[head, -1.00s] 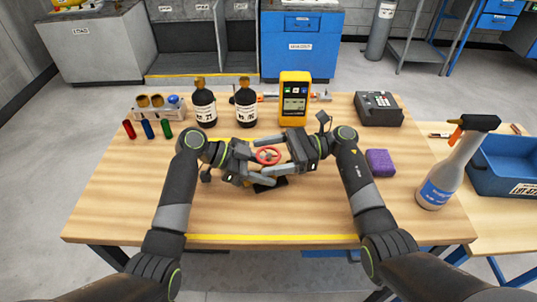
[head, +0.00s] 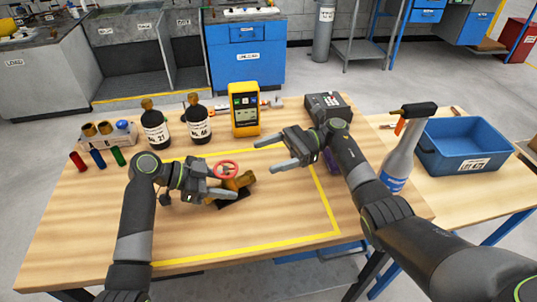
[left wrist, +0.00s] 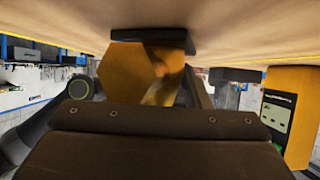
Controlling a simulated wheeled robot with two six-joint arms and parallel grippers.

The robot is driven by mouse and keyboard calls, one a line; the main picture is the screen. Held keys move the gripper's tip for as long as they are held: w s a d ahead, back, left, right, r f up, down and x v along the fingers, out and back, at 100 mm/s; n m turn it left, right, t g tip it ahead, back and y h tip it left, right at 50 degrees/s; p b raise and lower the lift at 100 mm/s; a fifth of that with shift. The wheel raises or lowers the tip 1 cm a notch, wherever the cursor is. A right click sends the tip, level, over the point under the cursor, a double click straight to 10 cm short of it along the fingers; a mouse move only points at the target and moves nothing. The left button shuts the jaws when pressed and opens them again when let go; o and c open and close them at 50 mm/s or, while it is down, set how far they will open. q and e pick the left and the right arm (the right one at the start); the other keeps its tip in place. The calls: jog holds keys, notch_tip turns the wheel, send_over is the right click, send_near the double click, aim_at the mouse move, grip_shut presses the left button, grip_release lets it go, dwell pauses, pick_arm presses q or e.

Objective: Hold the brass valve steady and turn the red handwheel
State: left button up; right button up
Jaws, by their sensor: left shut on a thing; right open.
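The brass valve (head: 243,180) stands on a small black base (head: 236,200) on the table, inside a yellow-taped outline. Its red handwheel (head: 227,162) is on top. My left gripper (head: 228,184) is shut on the valve body from the left, partly hiding it. In the left wrist view the brass body (left wrist: 133,76) and the black base (left wrist: 152,38) appear upside down, just beyond the gripper. My right gripper (head: 265,154) is open and empty, above the table to the upper right of the handwheel and apart from it.
Two dark bottles (head: 155,130) and a yellow meter (head: 245,115) stand behind the valve. A purple block (head: 331,160) is partly hidden by my right arm. A spray bottle (head: 399,165) and a blue bin (head: 462,147) are at right.

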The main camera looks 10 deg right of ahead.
aim_at(223, 168)
jog(key=shift+s+a+f+m+t, duration=0.1)
jog(key=shift+s+f+m+t, duration=0.25)
jog(key=shift+t, duration=0.35)
jog(key=shift+s+f+m+t, duration=0.2)
jog(key=shift+s+m+t, duration=0.25)
jog(key=shift+m+t, duration=0.35)
jog(key=shift+s+a+r+m+t, duration=0.1)
jog(key=shift+s+m+t, duration=0.45)
jog(key=shift+t, duration=0.45)
jog(key=shift+s+r+m+t, duration=0.25)
jog(key=shift+s+r+t, duration=0.05)
jog(key=shift+s+t, duration=0.2)
jog(key=shift+s+r+m+t, duration=0.25)
jog(key=shift+s+t, duration=0.15)
jog(key=shift+t, duration=0.1)
jog(key=a, duration=0.4)
jog(key=w+a, duration=0.1)
jog(key=a, duration=0.7)
jog(key=shift+w, duration=0.4)
jog(key=shift+d, duration=0.1)
jog(key=shift+c, duration=0.2)
jog(key=c, duration=1)
jog(key=shift+o, duration=0.2)
